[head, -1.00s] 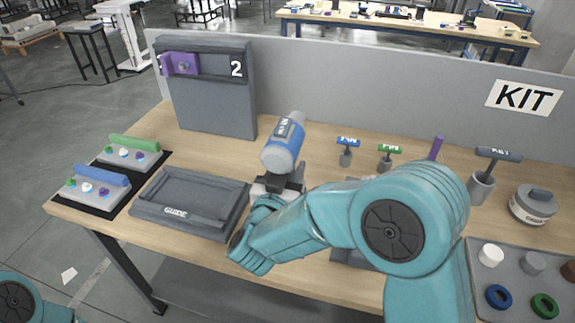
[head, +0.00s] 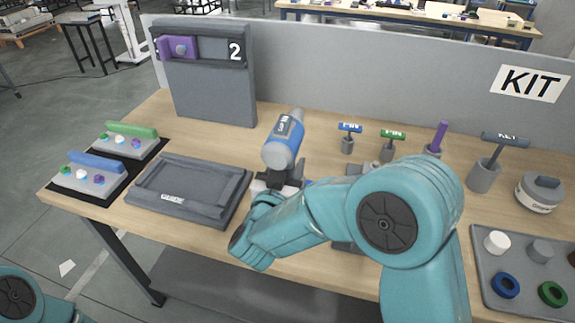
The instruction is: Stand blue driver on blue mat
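The blue driver (head: 282,146), a thick grey-and-blue cylinder with a dark label, stands slightly tilted above the middle of the table. My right gripper (head: 280,180) is at its lower end and appears shut on it; the fingertips are partly hidden. A small blue patch (head: 308,182) shows just right of the gripper. It may be the blue mat, but my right arm covers most of that area. Whether the driver touches anything below cannot be told. Only a piece of my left arm shows at the lower left; its gripper is out of view.
The grey GUIDE tray (head: 180,215) lies left of the gripper. A grey panel (head: 212,95) with a purple slider stands behind. Small T-handled tools (head: 349,128) stand to the right, near a grey parts tray (head: 520,262). Two button boxes (head: 95,180) sit on black at left.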

